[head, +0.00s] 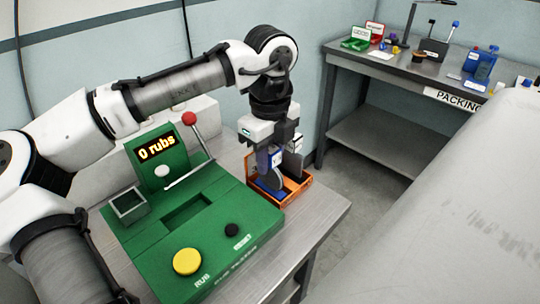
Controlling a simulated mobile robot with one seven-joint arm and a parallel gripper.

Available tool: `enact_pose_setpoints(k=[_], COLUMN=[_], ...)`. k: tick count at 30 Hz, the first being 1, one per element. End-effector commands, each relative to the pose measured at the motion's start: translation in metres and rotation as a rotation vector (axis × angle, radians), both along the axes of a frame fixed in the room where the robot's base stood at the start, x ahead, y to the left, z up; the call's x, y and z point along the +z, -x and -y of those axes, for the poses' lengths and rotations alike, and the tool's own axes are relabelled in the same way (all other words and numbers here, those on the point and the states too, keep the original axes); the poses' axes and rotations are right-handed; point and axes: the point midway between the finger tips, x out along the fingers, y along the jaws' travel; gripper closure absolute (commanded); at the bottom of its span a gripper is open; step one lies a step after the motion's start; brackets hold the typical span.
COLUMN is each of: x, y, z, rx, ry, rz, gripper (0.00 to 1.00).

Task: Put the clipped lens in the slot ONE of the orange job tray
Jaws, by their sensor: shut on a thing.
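My gripper (272,146) points down over the orange job tray (289,199) at the right edge of the green machine. It is shut on the clipped lens, whose blue clip (276,158) shows between the jaws. A greyish disc (274,180), apparently its lens, hangs below, upright, with its lower edge at or inside the tray. I cannot tell whether it touches the tray floor. Another greyish upright piece (295,164) stands to the right, in or above the tray. Slot markings are too small or hidden to read.
The green machine (120,238) fills the bench beside the tray, with a "0 rubs" display (157,148), a red-knobbed lever (189,118), a yellow button (187,262) and a small grey bin (128,205). A packing bench (400,72) with several items stands at the back right.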

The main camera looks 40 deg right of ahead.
Motion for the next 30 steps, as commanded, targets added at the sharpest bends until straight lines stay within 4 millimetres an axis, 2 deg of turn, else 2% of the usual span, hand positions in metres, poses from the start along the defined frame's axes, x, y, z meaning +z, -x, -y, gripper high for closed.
enact_pose_setpoints(k=[11, 12, 17, 26, 30], x=[-0.004, -0.005, -0.005, -0.004, 0.007], y=[0.0, 0.0, 0.0, 0.0, 0.0], z=[0.0, 0.0, 0.0, 0.0, 0.001], rx=[0.0, 0.0, 0.0, 0.001, 0.0], ry=[0.0, 0.0, 0.0, 0.0, 0.003], rz=[-0.001, -0.001, 0.0, 0.001, 0.0], gripper=[1.0, 0.72, 0.51, 0.51, 0.51])
